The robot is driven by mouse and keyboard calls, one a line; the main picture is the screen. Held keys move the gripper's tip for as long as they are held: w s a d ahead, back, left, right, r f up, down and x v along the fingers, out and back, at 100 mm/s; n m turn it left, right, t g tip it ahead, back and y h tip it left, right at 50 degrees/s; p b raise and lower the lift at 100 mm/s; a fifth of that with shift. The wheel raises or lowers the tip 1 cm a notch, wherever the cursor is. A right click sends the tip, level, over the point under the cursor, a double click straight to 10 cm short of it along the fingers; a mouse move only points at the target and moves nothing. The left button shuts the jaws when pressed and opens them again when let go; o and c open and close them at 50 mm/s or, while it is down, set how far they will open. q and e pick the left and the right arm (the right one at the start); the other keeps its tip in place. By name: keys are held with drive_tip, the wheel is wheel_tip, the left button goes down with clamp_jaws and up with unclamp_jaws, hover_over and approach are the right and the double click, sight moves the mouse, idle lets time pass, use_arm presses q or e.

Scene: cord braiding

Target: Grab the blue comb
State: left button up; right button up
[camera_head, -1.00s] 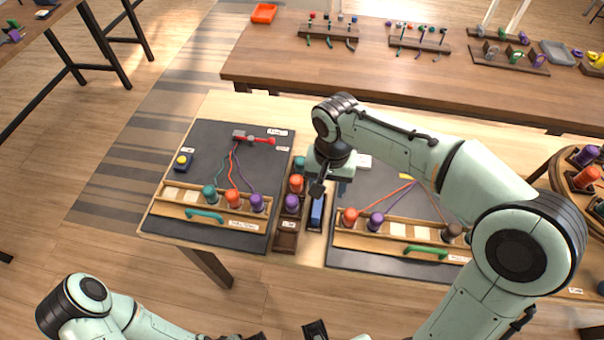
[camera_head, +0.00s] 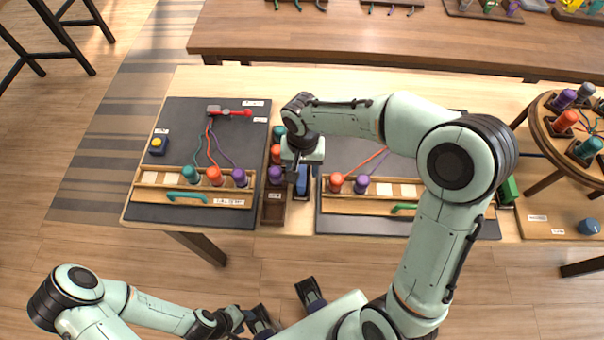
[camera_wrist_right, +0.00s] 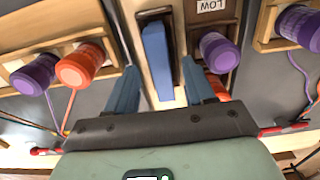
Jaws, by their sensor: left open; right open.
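The blue comb (camera_head: 302,180) stands in a narrow dark holder between the two braiding boards. In the right wrist view the comb (camera_wrist_right: 157,60) shows as a long blue bar between my finger tips. My right gripper (camera_wrist_right: 160,82) is open above the holder, with one blue-grey finger on each side of the comb's line and a gap to it on both sides. In the head view the gripper body partly hides the comb's far end. My left gripper (camera_head: 284,304) is open and empty at the bottom, off the table's front edge.
A column of spools, including a purple one (camera_head: 276,175), stands close left of the comb. The left board (camera_head: 190,130) and the right board's rack (camera_head: 337,182) flank it. A round stand with spools (camera_head: 565,122) is at the right. Bare floor lies in front.

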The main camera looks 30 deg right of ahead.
wheel_tip(320, 180, down, 3)
drive_tip(key=shift+w+r, duration=0.1)
drive_tip(key=shift+r, duration=0.1)
clamp_jaws()
